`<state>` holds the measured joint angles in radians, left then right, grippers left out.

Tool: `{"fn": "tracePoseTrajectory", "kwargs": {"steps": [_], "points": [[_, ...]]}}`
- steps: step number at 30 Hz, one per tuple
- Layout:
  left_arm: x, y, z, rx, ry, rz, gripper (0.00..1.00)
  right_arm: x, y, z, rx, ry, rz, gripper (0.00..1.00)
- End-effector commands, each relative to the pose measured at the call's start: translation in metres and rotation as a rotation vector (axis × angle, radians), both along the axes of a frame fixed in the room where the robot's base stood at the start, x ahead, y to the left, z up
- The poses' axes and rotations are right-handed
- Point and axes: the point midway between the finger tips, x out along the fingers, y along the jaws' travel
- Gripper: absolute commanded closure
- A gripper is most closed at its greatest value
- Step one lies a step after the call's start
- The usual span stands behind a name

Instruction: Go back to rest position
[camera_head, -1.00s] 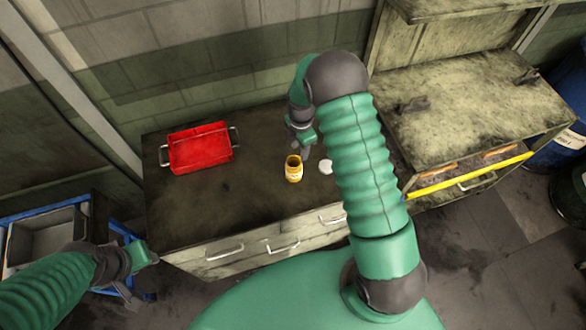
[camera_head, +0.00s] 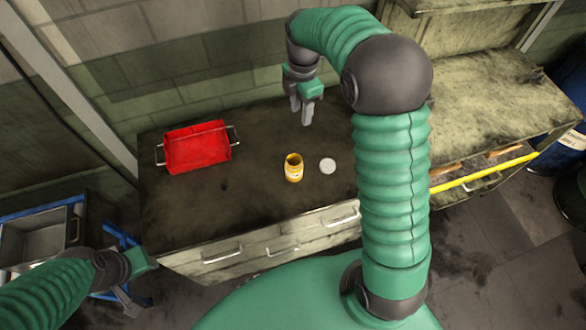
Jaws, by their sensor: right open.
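My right gripper (camera_head: 301,113) hangs over the back of the dark cabinet top, fingers pointing down, open and empty. Below it and nearer to me, a yellow open jar (camera_head: 293,168) stands upright on the cabinet top. A white round lid (camera_head: 327,166) lies flat to the right of the jar, apart from it. My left gripper (camera_head: 137,288) is low at the left, in front of the cabinet's left corner; its fingers are too small and dark to judge.
A red tray (camera_head: 197,148) with metal handles sits on the cabinet top (camera_head: 240,199) at left. A grey bin (camera_head: 38,240) in a blue frame stands lower left. A second cabinet (camera_head: 476,98) with a yellow-edged open drawer (camera_head: 483,171) is at right, near blue barrels (camera_head: 562,145).

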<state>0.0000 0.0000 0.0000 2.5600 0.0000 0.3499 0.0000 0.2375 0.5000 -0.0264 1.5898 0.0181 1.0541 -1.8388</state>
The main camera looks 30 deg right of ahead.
Motion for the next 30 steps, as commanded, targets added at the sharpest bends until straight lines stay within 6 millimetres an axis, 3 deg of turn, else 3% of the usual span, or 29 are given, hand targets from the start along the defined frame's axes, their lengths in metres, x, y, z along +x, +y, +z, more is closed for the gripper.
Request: {"fn": "tracePoseTrajectory", "kwargs": {"steps": [9, 13, 17, 24, 27, 30], "points": [[0.000, 0.000, 0.000, 0.000, 0.000, 0.000, 0.64, 0.000, 0.000, -0.001, 0.000, -0.001, -0.003, 0.59], [0.000, 0.000, -0.014, 0.000, 0.000, 0.000, 0.64, -0.010, 0.013, -0.018, -0.003, -0.018, -0.128, 0.59], [0.000, 0.000, -0.044, 0.000, 0.000, 0.000, 0.64, -0.042, 0.048, -0.059, 0.004, -0.072, -0.487, 0.59], [0.000, 0.000, -0.089, 0.000, 0.000, 0.000, 0.64, -0.126, 0.104, -0.131, 0.110, -0.171, -1.261, 0.59], [0.000, 0.000, -0.097, 0.000, 0.000, 0.000, 0.64, -0.149, 0.114, -0.147, 0.153, -0.181, -1.455, 0.59], [0.000, 0.000, -0.098, 0.000, 0.000, 0.000, 0.64, -0.159, 0.117, -0.151, 0.174, -0.183, -1.547, 0.59]]}}
